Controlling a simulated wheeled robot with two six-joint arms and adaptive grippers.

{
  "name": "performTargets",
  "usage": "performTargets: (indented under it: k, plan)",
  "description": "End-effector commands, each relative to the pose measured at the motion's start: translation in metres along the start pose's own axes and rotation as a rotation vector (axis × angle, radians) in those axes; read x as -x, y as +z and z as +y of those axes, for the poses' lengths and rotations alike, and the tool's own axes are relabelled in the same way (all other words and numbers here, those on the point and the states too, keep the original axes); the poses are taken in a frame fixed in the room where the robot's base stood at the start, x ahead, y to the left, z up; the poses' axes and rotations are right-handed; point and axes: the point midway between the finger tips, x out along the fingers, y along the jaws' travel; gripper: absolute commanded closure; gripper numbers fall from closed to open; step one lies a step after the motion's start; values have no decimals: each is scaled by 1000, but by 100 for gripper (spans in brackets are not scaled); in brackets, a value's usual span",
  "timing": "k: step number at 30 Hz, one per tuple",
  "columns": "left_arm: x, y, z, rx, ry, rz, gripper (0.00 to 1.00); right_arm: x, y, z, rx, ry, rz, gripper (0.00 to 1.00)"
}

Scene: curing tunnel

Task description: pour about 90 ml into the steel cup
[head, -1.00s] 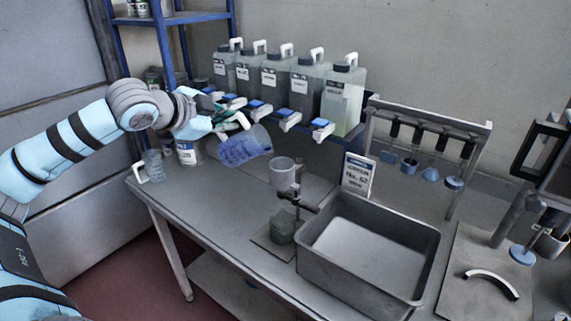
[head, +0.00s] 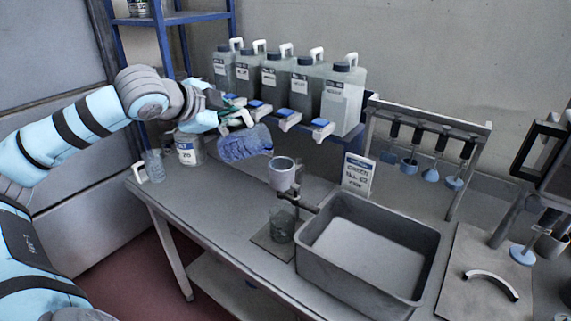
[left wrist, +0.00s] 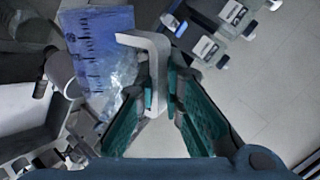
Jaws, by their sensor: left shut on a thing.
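My left gripper (head: 236,119) is shut on the white handle (left wrist: 157,70) of a blue-marked measuring jug. The jug (head: 246,146) is held in the air, tipped well over toward the right, and its marked wall shows in the left wrist view (left wrist: 97,45). The cup's inside level cannot be read. A clear glass beaker (head: 281,228) stands below the cup.
A grey tray (head: 425,270) stands right of the stand, with a sign (head: 357,175) behind it. Several jerrycans (head: 341,100) line the back shelf. A white can (head: 190,150) and another handled jug (head: 153,166) stand left. The bench's front left is clear.

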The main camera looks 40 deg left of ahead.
Motion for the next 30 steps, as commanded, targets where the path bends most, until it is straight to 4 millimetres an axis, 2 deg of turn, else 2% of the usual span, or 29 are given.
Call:
performTargets:
  k: [30]
  plan:
    - [6,-2,0,-31,-8,-39,100,3,0,0,0,0,0,60]
